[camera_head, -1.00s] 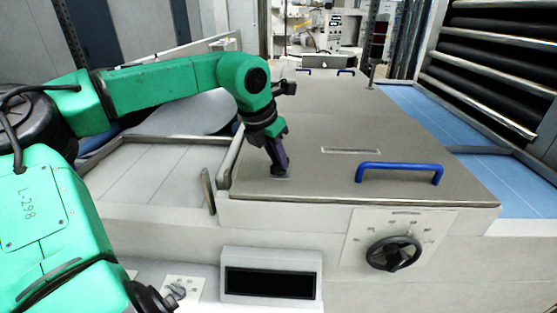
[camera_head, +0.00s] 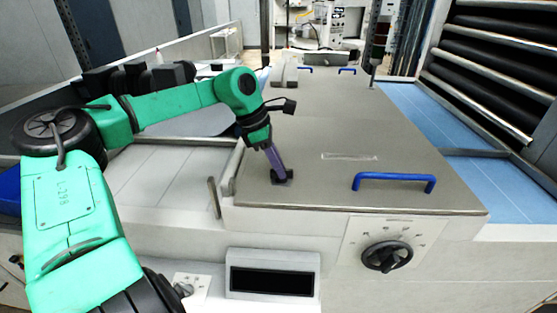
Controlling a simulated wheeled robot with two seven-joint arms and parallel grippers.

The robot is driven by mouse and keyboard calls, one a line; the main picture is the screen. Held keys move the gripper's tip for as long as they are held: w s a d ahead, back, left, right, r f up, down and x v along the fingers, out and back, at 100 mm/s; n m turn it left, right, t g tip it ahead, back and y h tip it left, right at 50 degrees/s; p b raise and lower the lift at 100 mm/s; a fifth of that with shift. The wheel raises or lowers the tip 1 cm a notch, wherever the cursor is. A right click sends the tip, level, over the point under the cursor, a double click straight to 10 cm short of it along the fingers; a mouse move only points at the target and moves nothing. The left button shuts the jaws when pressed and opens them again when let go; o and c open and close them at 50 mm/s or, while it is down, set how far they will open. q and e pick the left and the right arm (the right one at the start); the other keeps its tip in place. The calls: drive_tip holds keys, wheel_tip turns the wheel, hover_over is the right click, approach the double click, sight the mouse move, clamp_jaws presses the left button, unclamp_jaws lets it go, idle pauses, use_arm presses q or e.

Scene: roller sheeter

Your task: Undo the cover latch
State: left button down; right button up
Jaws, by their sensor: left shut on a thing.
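The broad grey-brown cover (camera_head: 400,135) lies flat and closed on the machine, with a blue handle (camera_head: 394,182) near its front right. My left gripper (camera_head: 281,176) reaches down onto the cover's front left part. Its purple-grey fingers slant down to the right and are shut on a small dark piece at the cover surface, which looks like the cover latch (camera_head: 288,181). The fingers hide part of the latch, so I cannot tell its exact position. My right gripper is not in view.
A black dial (camera_head: 387,256) and a dark display (camera_head: 271,281) are on the front below the cover. Black rollers (camera_head: 490,75) stand at the right above a blue belt (camera_head: 430,120). A pale bed (camera_head: 165,178) lies left of the cover.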

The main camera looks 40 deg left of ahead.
use_arm(q)
drive_tip(key=shift+m, duration=0.5)
drive_tip(key=c, duration=0.9)
unclamp_jaws()
drive_tip(key=shift+o, duration=0.2)
drive_tip(key=shift+r, duration=0.15)
drive_tip(key=shift+a+r, duration=0.15)
drive_tip(key=shift+r, duration=0.2)
drive_tip(key=b+v, duration=0.2)
drive_tip(key=v, duration=1.1)
drive_tip(key=shift+a+r, duration=0.15)
drive_tip(key=shift+r, duration=0.1)
drive_tip(key=shift+f, duration=0.1)
